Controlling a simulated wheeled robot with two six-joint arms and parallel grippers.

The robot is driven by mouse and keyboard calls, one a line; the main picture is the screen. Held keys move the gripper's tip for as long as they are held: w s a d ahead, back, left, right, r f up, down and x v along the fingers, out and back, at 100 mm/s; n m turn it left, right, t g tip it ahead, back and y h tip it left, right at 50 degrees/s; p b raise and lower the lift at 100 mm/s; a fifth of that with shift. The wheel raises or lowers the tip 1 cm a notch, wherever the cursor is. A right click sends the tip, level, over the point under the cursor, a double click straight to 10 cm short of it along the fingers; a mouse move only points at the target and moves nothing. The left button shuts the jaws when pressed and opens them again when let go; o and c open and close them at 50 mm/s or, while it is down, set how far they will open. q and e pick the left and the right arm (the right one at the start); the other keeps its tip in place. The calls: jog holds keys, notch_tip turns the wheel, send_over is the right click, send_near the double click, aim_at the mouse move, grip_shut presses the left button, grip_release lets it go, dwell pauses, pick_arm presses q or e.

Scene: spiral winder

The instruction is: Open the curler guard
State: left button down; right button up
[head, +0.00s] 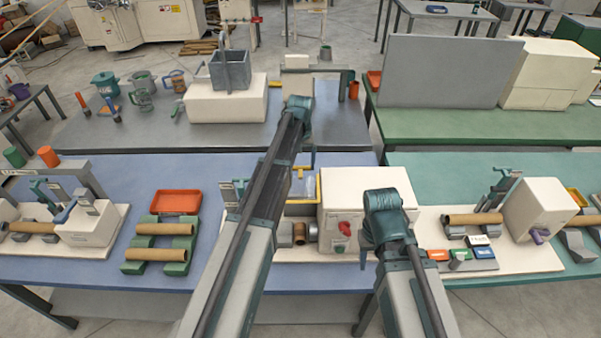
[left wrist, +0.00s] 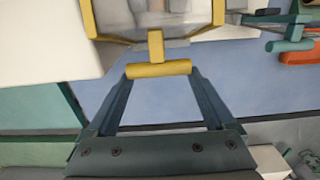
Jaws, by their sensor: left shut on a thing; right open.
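The curler guard (head: 304,185) is a clear panel in a yellow frame beside the white machine housing (head: 368,198), partly hidden behind my left arm. In the left wrist view the guard's frame (left wrist: 88,20) is at the top. Its yellow bar handle (left wrist: 158,69) sits between the fingertips of my left gripper (left wrist: 159,76), which is shut on it. I cannot tell how far the guard is swung. My right gripper (head: 364,254) is open in front of the housing, mostly hidden by its own wrist.
The housing has a red knob (head: 345,228) on its front. A green rack (head: 160,242) with cardboard tubes and an orange tray (head: 175,202) stand on the blue table at left. Another white machine (head: 543,208) stands at right. A grey bench (head: 120,132) with several pitchers is behind.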

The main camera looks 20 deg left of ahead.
pick_arm(q)
jog(key=w, duration=0.1)
jog(key=w+a, duration=0.1)
jog(key=shift+w+f, duration=0.35)
jog(key=c, duration=1.2)
grip_release()
jog(key=shift+s, duration=0.1)
jog(key=shift+c, duration=0.2)
jog(key=o, duration=0.5)
jog(key=shift+s+d, duration=0.1)
jog(key=o, duration=0.7)
jog(key=shift+o, duration=0.2)
jog(key=shift+r, duration=0.1)
notch_tip(320, 180, up, 14)
jog(key=p, duration=1.3)
